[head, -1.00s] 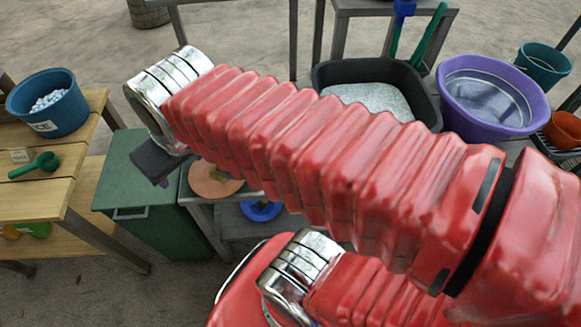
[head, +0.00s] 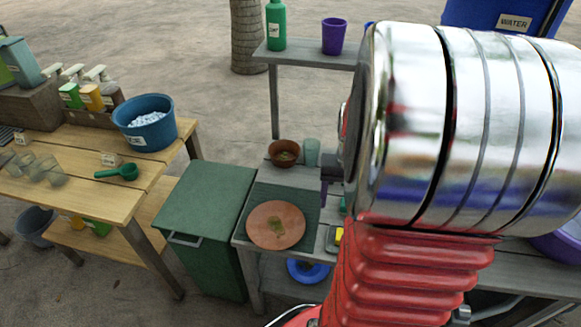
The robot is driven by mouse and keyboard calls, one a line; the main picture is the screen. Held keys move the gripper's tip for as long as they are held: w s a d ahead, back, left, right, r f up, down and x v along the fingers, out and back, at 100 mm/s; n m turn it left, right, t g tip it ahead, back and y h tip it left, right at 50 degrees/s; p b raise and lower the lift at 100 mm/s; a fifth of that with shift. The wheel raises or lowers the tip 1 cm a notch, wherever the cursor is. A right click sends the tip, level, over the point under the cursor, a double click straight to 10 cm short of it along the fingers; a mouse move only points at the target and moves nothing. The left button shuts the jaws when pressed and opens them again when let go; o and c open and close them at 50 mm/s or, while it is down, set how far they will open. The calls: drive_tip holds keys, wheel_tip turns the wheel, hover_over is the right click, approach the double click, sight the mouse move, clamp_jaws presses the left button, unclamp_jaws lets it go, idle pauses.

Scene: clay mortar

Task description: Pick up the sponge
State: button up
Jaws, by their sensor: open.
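A small yellow item (head: 339,236), which may be the sponge, lies on the grey bench beside the terracotta plate. My arm covers its right side, so I cannot be sure what it is. My gripper (head: 330,181) shows only as a dark piece at the left of my shiny wrist. It appears above the bench, higher in the picture than the yellow item, and apart from it. It is open, and I see nothing held in it. Most of it is hidden behind my arm.
A terracotta plate (head: 276,225), a brown bowl (head: 284,153) and a pale green cup (head: 312,152) stand on the bench. A green bin (head: 206,205) and wooden table (head: 75,190) are to the left. A back shelf (head: 305,58) carries a green bottle (head: 276,25) and purple cup (head: 334,36).

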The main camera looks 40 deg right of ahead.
drive_tip(key=shift+m, duration=0.6)
drive_tip(key=s+d+f, duration=0.2)
drive_tip(key=d+f, duration=0.1)
drive_tip(key=shift+s+d, duration=0.2)
drive_tip(key=shift+s, duration=0.1)
drive_tip(key=shift+f, duration=0.1)
drive_tip(key=shift+f, duration=4.2)
drive_tip(key=shift+f, duration=0.1)
drive_tip(key=shift+w+a+f, duration=0.1)
drive_tip(key=shift+w+f, duration=0.05)
drive_tip(key=shift+f, duration=2.35)
drive_tip(key=shift+c, duration=0.6)
drive_tip(key=c, duration=0.7)
